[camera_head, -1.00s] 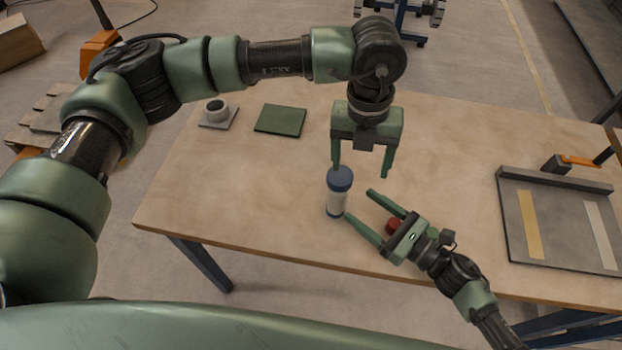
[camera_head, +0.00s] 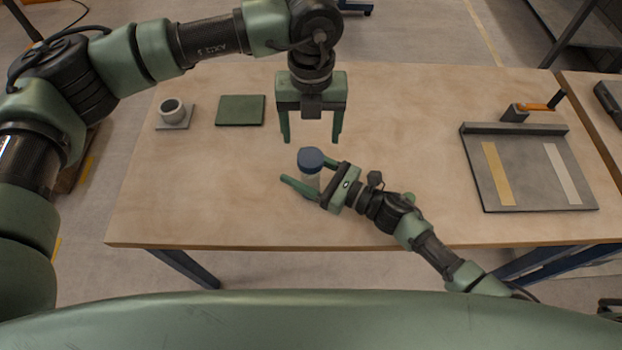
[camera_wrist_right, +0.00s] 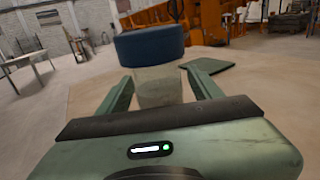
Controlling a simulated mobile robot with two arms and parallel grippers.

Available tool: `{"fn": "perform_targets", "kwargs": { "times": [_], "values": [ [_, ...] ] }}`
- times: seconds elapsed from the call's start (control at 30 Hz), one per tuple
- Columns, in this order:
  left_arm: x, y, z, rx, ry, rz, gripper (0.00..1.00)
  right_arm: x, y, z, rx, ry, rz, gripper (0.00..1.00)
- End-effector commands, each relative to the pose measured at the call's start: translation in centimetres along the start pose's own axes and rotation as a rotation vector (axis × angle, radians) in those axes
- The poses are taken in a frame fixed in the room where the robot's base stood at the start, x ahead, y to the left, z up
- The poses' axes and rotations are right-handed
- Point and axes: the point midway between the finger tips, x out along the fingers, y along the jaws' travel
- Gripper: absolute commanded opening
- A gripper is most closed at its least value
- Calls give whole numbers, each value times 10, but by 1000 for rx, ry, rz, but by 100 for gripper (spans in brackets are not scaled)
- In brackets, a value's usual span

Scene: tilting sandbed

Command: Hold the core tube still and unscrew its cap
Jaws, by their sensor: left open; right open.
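The core tube (camera_head: 310,181) stands upright on the wooden table, pale with a blue cap (camera_head: 311,157) on top. My left gripper (camera_head: 311,140) is open and points down, its fingers apart above and slightly behind the cap, empty. My right gripper (camera_head: 304,170) is open and low, with one finger on each side of the tube body. In the right wrist view the tube's clear body (camera_wrist_right: 158,86) stands between the two open fingers, with the blue cap (camera_wrist_right: 150,43) above them. Part of the tube's lower body is hidden by the right gripper in the head view.
A grey ring on a square base (camera_head: 172,111) and a green mat (camera_head: 240,110) lie at the back left. A grey tray with two strips (camera_head: 520,180) is at the right, an orange-handled clamp (camera_head: 533,109) behind it. The table's middle right is clear.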

Motion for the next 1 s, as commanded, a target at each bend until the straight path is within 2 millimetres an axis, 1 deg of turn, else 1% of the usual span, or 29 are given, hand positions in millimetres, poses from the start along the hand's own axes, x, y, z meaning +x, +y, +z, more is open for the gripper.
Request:
{"fn": "perform_targets", "kwargs": {
  "times": [0.1, 0.13, 0.17, 0.2, 0.27, 0.3, 0.37, 0.57, 0.67, 0.77, 0.87, 1.0],
  "values": [
    [0, 0, 0, 0, 0, 0, 72, 0, 0, 0, 0, -1, 0, 65],
    [0, 0, 0, 0, 0, 0, 72, 0, 0, 0, 0, -1, 0, 62],
    [0, 0, 0, 0, 0, 0, 72, 0, 0, 0, 0, -1, 0, 54],
    [0, 0, 0, 0, 0, 0, 72, 0, 0, 0, 0, -1, 0, 43],
    [0, 0, 0, 0, 0, 0, 72, 0, 0, 0, 0, -1, 0, 26],
    [0, 0, 0, 0, 0, 0, 72, 0, 0, 0, 0, -1, 0, 15],
    [0, 0, 0, 0, 0, 0, 72, 0, 0, 0, 0, -1, 0, 0],
    [0, 0, 0, 5, 0, 0, 72, 0, 0, 0, 0, -1, 0, 0],
    [0, 0, 0, 48, 0, 0, 72, 0, 0, 0, 0, -1, 0, 0],
    [0, 0, 0, 159, 0, 0, 72, 0, 0, 1, 0, -1, 0, 0],
    [0, 0, 0, 336, 0, 0, 72, 0, 0, 1, 0, -1, 0, 0],
    [0, 0, 0, 634, 0, 0, 72, 0, 0, 1, 0, -1, 0, 0]
  ]
}}
